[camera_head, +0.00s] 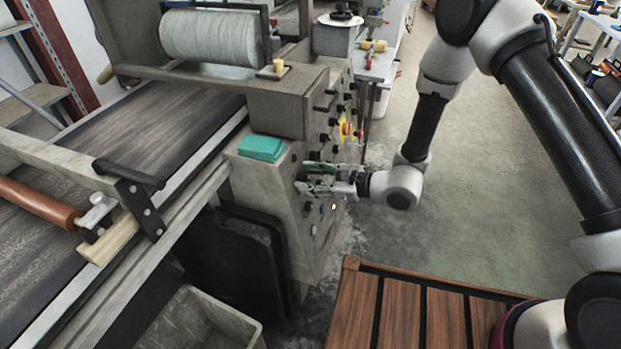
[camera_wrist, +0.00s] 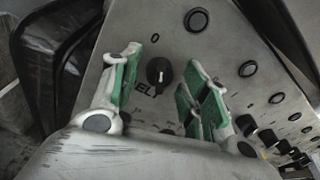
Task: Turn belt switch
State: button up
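The belt switch looks to be the black rotary knob (camera_wrist: 159,72) on the grey control panel (camera_wrist: 185,50), with a "0" mark at its upper left and partly hidden lettering below it. My gripper (camera_wrist: 160,85) is open, its green-padded fingers on either side of the knob, with gaps on both sides. Whether the fingertips touch the panel, I cannot tell. In the head view my gripper (camera_head: 305,176) points left at the side panel of the machine (camera_head: 290,205), and the knob is hidden there behind the fingers.
Several round buttons (camera_wrist: 197,20) and more black knobs (camera_wrist: 268,138) sit on the panel to the right. A teal block (camera_head: 262,148) lies on the machine's ledge above my gripper. The conveyor belt (camera_head: 150,125) runs at left. Open floor (camera_head: 470,200) lies to the right.

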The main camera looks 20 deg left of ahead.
jog(key=v, duration=1.2)
jog(key=shift+f, duration=0.1)
jog(key=s+d+n+g, duration=0.25)
jog(key=s+g, duration=0.25)
jog(key=s, duration=0.3)
jog(key=s+d+r+n+g+h, duration=0.3)
jog(key=d, duration=0.2)
jog(key=s+d+r+n+g+h, duration=0.2)
jog(key=s+d+r+n, duration=0.15)
jog(key=d, duration=0.25)
jog(key=w+d+r+n+t+h, duration=0.1)
jog(key=d+r+n+t+h, duration=0.25)
jog(key=d+r, duration=0.45)
jog(key=w+d+r+n+t+h, duration=0.25)
jog(key=d+n+h, duration=0.2)
jog(key=d, duration=0.85)
jog(key=s+d+r+t+h, duration=0.1)
jog(key=d+r+t, duration=0.4)
jog(key=r, duration=0.7)
jog(key=shift+s+d+r+m+t+h, duration=0.4)
jog(key=shift+s+d, duration=0.4)
jog(key=shift+d, duration=0.15)
